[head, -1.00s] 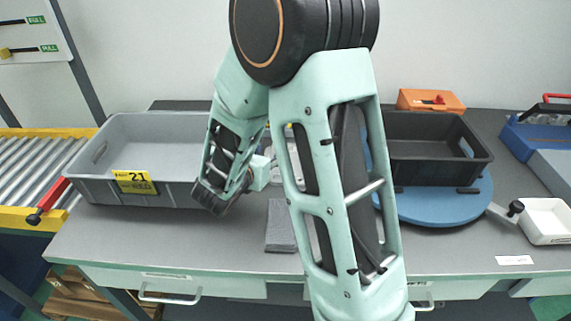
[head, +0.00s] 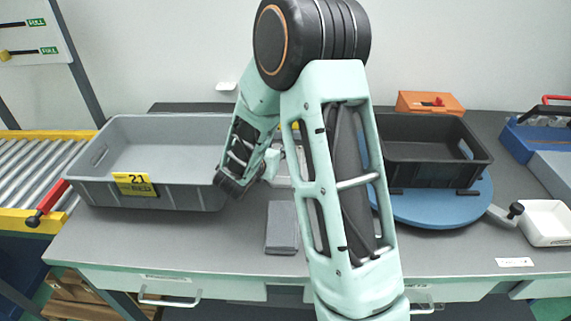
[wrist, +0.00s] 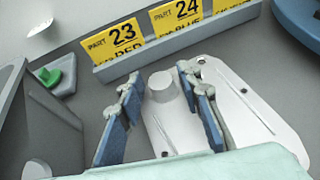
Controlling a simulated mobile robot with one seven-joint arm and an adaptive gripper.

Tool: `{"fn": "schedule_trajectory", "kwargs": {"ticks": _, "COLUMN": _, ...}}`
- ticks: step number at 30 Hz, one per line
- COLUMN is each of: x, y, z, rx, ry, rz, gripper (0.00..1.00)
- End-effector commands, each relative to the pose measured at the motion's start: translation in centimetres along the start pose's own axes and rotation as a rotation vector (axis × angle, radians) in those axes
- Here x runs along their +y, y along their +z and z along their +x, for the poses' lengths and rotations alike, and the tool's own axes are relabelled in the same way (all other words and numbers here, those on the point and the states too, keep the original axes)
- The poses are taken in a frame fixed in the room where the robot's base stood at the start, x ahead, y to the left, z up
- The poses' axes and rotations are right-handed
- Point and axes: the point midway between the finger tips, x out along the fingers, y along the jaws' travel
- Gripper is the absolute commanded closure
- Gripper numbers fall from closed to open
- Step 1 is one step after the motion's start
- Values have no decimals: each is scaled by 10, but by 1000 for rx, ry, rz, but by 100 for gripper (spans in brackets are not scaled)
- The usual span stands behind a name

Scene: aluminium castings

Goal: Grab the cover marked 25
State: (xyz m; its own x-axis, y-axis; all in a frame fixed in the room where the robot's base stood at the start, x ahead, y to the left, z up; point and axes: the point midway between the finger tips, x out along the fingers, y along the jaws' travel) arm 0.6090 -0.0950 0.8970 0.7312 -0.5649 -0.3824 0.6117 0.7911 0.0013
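No cover marked 25 can be read. In the wrist view a yellow card 23 (wrist: 120,35) and card 24 (wrist: 182,14) stand in a grey holder (wrist: 138,60); a third card (wrist: 232,12) is cut off, its number out of frame. Before them lie pale metal castings: one with a round boss (wrist: 164,89), and a flat plate (wrist: 250,112) to its right. My gripper (wrist: 160,84) is open, its blue-padded fingers on either side of the boss in the picture. I cannot tell the height gap. In the head view my arm hides most of this spot.
A grey bin (head: 95,190) labelled 21 stands left; its wall (wrist: 62,115) is close left of my gripper. A black bin (head: 435,172) sits on a blue turntable (head: 440,210) at right. A grey pad (head: 282,228) lies in front. A green piece (wrist: 50,75) is near the holder.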

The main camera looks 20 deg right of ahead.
Motion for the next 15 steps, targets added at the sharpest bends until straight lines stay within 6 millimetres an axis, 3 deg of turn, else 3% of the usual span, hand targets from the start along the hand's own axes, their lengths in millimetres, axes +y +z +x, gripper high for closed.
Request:
{"fn": "schedule_trajectory", "kwargs": {"ticks": 1, "x": 0, "y": 0, "z": 0, "rx": 0, "ry": 0, "rz": 0, "gripper": 75}}
{"fn": "schedule_trajectory", "kwargs": {"ticks": 8, "x": 0, "y": 0, "z": 0, "rx": 0, "ry": 0, "rz": 0, "gripper": 100}}
{"fn": "schedule_trajectory", "kwargs": {"ticks": 15, "x": 0, "y": 1, "z": 0, "rx": -2, "ry": 0, "rz": 0, "gripper": 100}}
